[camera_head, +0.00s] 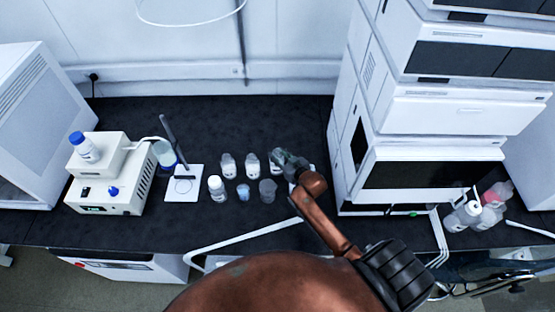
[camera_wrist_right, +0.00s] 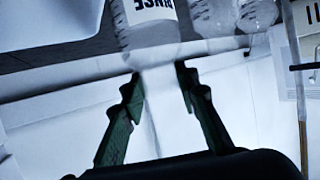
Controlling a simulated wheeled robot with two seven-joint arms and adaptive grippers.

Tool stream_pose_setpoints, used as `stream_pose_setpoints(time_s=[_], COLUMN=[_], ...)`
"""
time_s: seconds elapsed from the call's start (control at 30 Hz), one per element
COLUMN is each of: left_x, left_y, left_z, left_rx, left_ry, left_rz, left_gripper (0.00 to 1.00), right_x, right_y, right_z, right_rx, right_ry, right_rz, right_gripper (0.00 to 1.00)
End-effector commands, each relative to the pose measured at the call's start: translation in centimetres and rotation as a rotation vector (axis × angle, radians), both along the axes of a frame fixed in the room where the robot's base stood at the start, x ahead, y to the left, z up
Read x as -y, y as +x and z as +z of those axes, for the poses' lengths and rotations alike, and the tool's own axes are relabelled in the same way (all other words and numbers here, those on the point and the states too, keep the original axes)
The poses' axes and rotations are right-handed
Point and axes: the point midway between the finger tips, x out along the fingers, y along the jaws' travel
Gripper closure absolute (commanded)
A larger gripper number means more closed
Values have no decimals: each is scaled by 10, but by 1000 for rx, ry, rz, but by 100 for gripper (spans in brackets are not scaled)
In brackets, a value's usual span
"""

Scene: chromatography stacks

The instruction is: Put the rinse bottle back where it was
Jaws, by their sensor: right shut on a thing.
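My right gripper (camera_head: 284,161) is over the bench at the right end of a group of small bottles. In the right wrist view its two dark fingers (camera_wrist_right: 160,80) are shut on the narrow end of the rinse bottle (camera_wrist_right: 150,30), a clear bottle with a white label on which the letters "NSE" show upside down. In the head view the gripper mostly hides this bottle, and I cannot tell whether its base touches the bench. My left gripper is not in view.
Several small bottles and cups stand close left of the gripper, including a white-capped bottle (camera_head: 216,188) and a blue cup (camera_head: 244,193). A tall instrument stack (camera_head: 420,150) rises close on the right. A stand plate (camera_head: 184,186) and pump box (camera_head: 110,185) are farther left.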

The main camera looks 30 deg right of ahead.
Motion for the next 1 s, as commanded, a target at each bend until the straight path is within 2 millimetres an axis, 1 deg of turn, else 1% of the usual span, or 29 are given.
stream_pose_setpoints(time_s=[0.03,0.17,0.43,0.57,0.6,0.8,1.0], left_x=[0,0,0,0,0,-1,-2], left_y=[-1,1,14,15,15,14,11], left_z=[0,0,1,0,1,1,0], left_rx=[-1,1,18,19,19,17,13], left_ry=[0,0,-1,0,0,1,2], left_rz=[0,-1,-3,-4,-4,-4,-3], left_gripper=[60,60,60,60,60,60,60], right_x=[-2,-2,-2,-2,-2,-2,-2], right_y=[-1,-1,-1,-1,-2,-2,-2], right_z=[-10,-23,-25,-28,-29,-29,-29], right_rx=[-2,-1,1,0,-3,-3,-3], right_ry=[4,2,1,1,2,2,2], right_rz=[-1,0,1,1,0,0,0], right_gripper=[100,100,100,100,69,55,54])
